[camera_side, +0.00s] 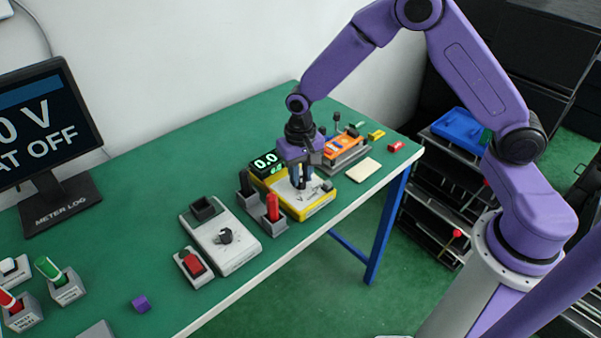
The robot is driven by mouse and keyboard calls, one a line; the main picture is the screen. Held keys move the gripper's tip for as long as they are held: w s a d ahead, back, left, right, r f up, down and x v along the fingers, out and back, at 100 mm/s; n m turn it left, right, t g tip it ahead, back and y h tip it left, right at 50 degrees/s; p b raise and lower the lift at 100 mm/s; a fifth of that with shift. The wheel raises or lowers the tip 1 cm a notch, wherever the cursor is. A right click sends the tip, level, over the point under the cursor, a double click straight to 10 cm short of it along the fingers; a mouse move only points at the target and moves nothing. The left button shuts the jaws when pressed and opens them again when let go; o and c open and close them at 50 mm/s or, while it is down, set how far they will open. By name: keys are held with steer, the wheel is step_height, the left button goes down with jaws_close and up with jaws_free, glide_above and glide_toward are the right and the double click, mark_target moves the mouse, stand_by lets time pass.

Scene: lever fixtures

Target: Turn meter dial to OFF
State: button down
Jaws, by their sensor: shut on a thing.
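The yellow meter (317,210) stands near the front edge of the green table, with a pale top face and a green-lit display (266,161) reading 0.0. My gripper (301,184) points straight down over the meter's face and is shut on the meter's dial. The fingers hide the dial, so its pointer and the OFF mark cannot be made out. The monitor (40,125) at the left shows partly cut-off text, "0 V" and "AT OFF".
Red (272,207) and black probes stand in grey holders just left of the meter. A white box with a black knob (225,235) and a red switch (193,262) are further left. An orange lever fixture (343,147) stands behind right. Bare table lies at centre left.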

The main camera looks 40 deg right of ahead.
steer(key=n, duration=0.4)
steer(key=shift+a+n, duration=0.1)
steer(key=shift+n, duration=0.3)
steer(key=n, duration=0.4)
steer(key=shift+a+n, duration=0.1)
steer(key=shift+n, duration=0.2)
steer(key=n, duration=0.4)
steer(key=shift+a+n, duration=0.1)
steer(key=shift+n, duration=2)
steer(key=c, duration=0.9)
jaws_free()
steer(key=shift+s, duration=0.1)
steer(key=shift+r, duration=0.1)
